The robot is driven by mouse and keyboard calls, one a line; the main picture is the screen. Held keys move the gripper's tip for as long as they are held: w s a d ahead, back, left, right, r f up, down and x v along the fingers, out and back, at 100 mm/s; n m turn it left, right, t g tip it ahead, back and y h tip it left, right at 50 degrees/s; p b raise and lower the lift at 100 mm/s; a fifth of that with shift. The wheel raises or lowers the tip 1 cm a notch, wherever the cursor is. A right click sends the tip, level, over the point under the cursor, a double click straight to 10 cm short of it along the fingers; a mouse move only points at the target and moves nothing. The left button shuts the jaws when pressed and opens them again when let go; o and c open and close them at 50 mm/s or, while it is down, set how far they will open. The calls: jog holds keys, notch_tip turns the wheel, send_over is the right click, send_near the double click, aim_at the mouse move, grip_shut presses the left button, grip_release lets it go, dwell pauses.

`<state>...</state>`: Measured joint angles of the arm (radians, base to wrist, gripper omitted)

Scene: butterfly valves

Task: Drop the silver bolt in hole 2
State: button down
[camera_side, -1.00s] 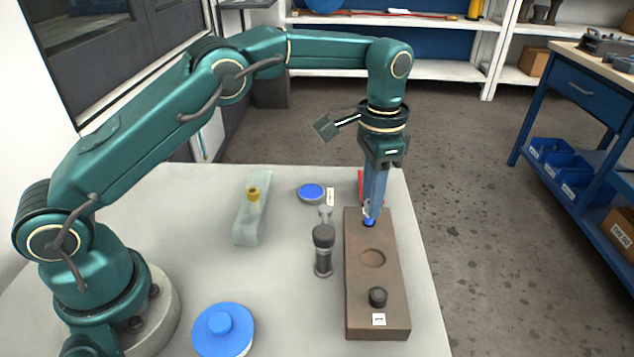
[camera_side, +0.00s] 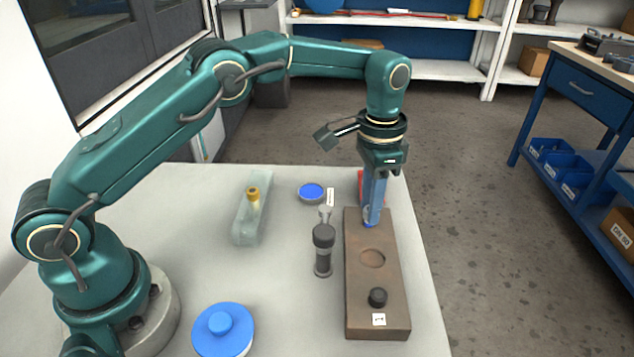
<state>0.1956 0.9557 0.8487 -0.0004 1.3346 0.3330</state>
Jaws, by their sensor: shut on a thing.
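My gripper (camera_side: 370,213) points down over the far end of the brown block (camera_side: 360,300), its long blue fingers shut on a small piece. Only a bit of deep blue and a pale silvery patch show at the tips, so I cannot tell what the piece is. Its lower end is at the block's top. A round, empty-looking recess (camera_side: 373,259) lies mid-block. A black knob-like piece (camera_side: 377,297) sits in the near end, beside a small label. A small silvery piece (camera_side: 325,214) stands left of the block, partly behind a dark grey upright bolt-like piece (camera_side: 323,250).
A pale translucent block (camera_side: 247,226) with a yellow-topped piece stands to the left. A small blue-topped disc (camera_side: 312,192) lies behind, and a larger blue disc with a knob (camera_side: 222,330) lies in front. A red thing (camera_side: 362,188) is behind the fingers. The table between these is clear.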

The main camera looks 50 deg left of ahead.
jog(key=shift+f, duration=0.6)
dwell(0.4)
jog(key=shift+c, duration=1)
grip_release()
jog(key=shift+r, duration=3.8)
